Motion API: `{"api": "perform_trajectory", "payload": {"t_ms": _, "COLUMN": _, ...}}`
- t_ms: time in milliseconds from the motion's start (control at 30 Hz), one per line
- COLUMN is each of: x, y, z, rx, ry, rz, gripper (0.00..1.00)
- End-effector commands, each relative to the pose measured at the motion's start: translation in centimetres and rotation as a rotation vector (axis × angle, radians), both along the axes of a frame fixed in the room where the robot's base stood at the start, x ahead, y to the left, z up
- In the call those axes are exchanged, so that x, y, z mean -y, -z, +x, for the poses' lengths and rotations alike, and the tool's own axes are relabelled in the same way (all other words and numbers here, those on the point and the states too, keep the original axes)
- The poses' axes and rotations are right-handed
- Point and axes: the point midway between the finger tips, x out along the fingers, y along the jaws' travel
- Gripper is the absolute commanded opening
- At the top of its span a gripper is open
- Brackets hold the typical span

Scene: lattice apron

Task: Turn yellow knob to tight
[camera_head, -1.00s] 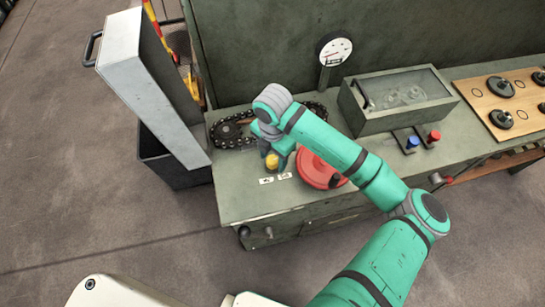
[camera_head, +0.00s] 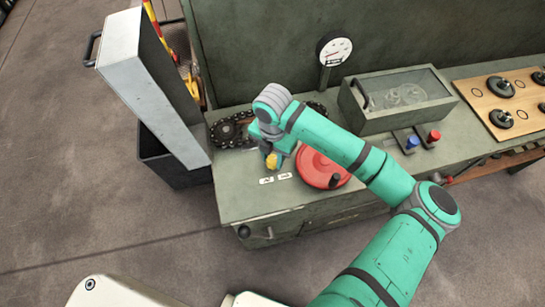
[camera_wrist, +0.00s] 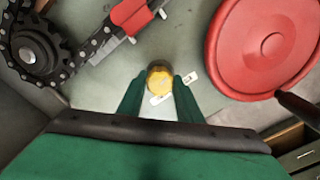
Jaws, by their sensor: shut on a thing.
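The yellow knob (camera_head: 271,161) is small and stands on the green bench top near its front left. In the wrist view the knob (camera_wrist: 159,80) sits between the fingertips of my gripper (camera_wrist: 158,84). My gripper (camera_head: 273,158) is shut on it from above, one finger on each side. Two small white labels (camera_head: 275,179) lie on the bench just in front of the knob; their text is too small to read. In the wrist view the fingers partly cover the labels.
A red handwheel (camera_head: 318,172) is close on the right of the knob. A chain and sprocket (camera_head: 228,131) lie behind left. A dial gauge (camera_head: 334,49), a clear-topped box (camera_head: 398,97) and blue (camera_head: 412,142) and red (camera_head: 433,136) buttons are further right.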

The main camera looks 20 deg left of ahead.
Motion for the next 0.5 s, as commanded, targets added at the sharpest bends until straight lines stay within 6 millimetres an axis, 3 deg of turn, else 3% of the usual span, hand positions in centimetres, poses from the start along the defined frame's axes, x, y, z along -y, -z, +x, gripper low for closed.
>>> {"api": "perform_trajectory", "payload": {"t_ms": 500, "x": 0.09, "y": -0.12, "z": 0.08, "rx": 0.001, "ry": -0.485, "rz": -0.003, "gripper": 0.10}}
